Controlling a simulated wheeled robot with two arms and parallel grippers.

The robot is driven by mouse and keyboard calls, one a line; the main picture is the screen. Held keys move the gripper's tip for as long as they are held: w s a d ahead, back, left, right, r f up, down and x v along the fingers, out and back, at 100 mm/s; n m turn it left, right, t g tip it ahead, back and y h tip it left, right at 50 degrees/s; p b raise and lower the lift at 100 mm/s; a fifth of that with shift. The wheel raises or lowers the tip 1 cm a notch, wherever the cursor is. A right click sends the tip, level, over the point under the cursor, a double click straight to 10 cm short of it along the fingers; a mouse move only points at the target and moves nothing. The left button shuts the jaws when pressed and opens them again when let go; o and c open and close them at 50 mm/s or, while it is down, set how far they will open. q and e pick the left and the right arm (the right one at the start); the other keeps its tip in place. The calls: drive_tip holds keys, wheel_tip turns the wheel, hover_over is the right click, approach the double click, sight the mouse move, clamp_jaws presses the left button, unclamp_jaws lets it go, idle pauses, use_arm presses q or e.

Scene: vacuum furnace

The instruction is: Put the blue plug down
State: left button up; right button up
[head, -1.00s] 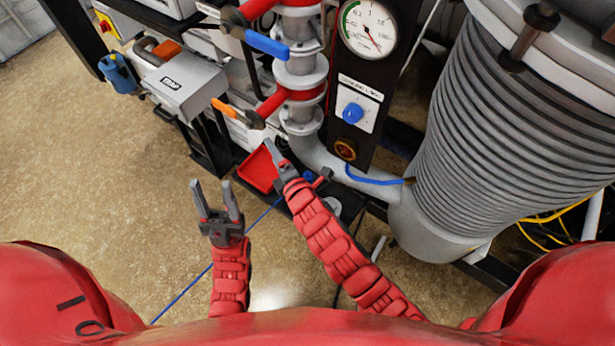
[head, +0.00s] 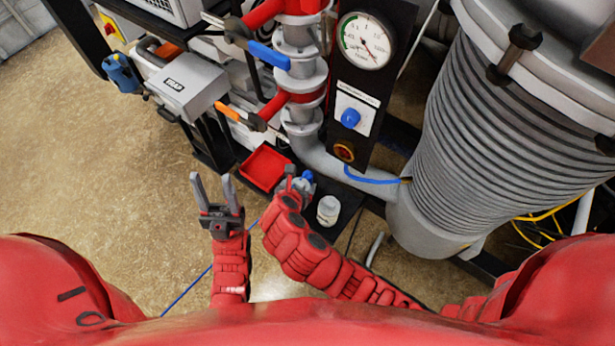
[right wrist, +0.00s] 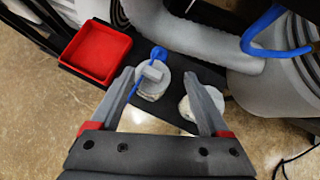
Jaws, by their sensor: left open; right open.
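The blue plug (head: 306,177) is on the black shelf by the pipe, just beyond my right gripper (head: 292,186). In the right wrist view the plug (right wrist: 158,53) is a round blue piece by a grey block over a whitish round container (right wrist: 150,90); I cannot tell whether it touches the container. A thin blue line runs down from it. My right gripper (right wrist: 159,73) is open, its fingers apart on either side of that container, gripping nothing visible. My left gripper (head: 212,190) is open and empty above the floor, left of the shelf.
A red tray (head: 264,168) lies left of the plug. A white jar (head: 328,210) stands on the black shelf (head: 350,197) at the right, partly behind a right finger in the wrist view. The grey pipe (head: 335,165) and ribbed vessel (head: 490,140) bound the right side.

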sight(307, 175)
drive_tip(key=p+x, duration=0.1)
drive_tip(key=x, duration=0.6)
drive_tip(key=shift+w+f, duration=0.15)
drive_tip(key=shift+w+d+f, duration=0.1)
drive_tip(key=shift+w+f, duration=0.1)
drive_tip(key=shift+f, duration=0.05)
drive_tip(key=shift+s+f+p+x, duration=0.1)
drive_tip(key=shift+p+x, duration=0.1)
drive_tip(key=shift+x, duration=0.9)
drive_tip(key=shift+s+f+p+x, duration=0.1)
drive_tip(key=shift+p+x, duration=0.05)
drive_tip(key=shift+x, duration=0.9)
drive_tip(key=shift+c, duration=0.4)
clamp_jaws()
